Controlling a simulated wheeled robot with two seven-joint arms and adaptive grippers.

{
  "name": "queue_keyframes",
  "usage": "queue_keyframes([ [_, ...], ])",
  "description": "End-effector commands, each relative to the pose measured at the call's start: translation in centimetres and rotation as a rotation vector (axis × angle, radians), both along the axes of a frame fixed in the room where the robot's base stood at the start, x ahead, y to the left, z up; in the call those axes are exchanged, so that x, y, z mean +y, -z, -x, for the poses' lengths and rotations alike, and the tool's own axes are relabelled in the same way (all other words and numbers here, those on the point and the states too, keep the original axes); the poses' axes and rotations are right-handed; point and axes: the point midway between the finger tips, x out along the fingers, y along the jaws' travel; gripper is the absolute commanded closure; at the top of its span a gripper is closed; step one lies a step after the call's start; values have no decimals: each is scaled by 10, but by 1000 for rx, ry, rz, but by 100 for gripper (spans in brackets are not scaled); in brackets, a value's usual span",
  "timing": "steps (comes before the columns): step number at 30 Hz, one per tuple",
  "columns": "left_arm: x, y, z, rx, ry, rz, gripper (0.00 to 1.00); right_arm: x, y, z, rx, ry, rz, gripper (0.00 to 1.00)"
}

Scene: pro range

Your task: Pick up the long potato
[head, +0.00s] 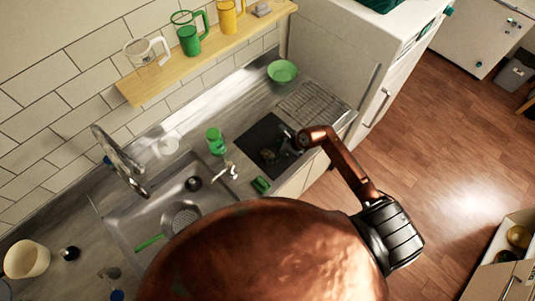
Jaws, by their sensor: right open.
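I cannot make out a long potato for certain. An open cardboard box (488,284) at the lower right edge holds a rounded brownish item (518,236) and a darker one, partly cut off by the frame; I cannot tell what they are. My right gripper (274,154) is at the end of my copper-coloured arm, over the dark mat (258,136) on the counter. It is open, and its fingers are small and dark against the mat. I see no potato between them. My left gripper is not in view.
A steel sink (158,213) with a tap (118,160) lies left of the mat. A green bottle (215,141), a green bowl (283,71) and a green sponge (261,185) are near. Mugs stand on a wooden shelf (205,52). The wood floor (440,150) is clear.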

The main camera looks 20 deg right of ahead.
Motion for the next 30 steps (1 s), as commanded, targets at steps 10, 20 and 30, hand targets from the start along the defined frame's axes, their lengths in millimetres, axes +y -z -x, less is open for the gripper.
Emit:
queue_keyframes([
  [10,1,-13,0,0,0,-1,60,14,28,-15,0,2,-1,44],
  [20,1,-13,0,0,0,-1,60,13,28,-15,-1,1,-2,53],
  [30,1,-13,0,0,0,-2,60,13,28,-15,-1,1,-2,77],
])
